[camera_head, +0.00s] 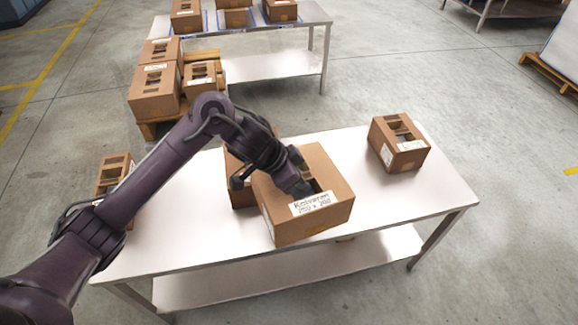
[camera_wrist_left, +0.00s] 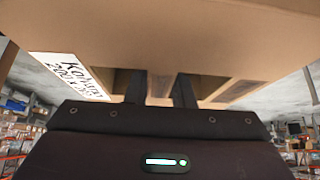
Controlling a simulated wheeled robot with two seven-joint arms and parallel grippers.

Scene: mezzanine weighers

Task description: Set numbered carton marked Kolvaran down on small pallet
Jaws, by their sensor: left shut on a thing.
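The brown carton marked Kolvaran (camera_head: 305,205) is at the front middle of the white table in the head view, its white label facing forward. My left gripper (camera_head: 300,188) is shut on it at the slots in its top. In the left wrist view the carton (camera_wrist_left: 180,30) fills the upper part, and the fingers (camera_wrist_left: 160,88) reach into its opening. I cannot tell whether its underside touches the table. A low wooden pallet (camera_head: 148,131) stands on the floor beyond the table, with several cartons on it. My right gripper is not in view.
On the near table (camera_head: 400,205), one carton (camera_head: 238,180) sits just behind the held one, another (camera_head: 398,143) at right, and another (camera_head: 112,178) at left behind my arm. A far table (camera_head: 285,65) bears more cartons. Another pallet (camera_head: 552,74) lies at far right.

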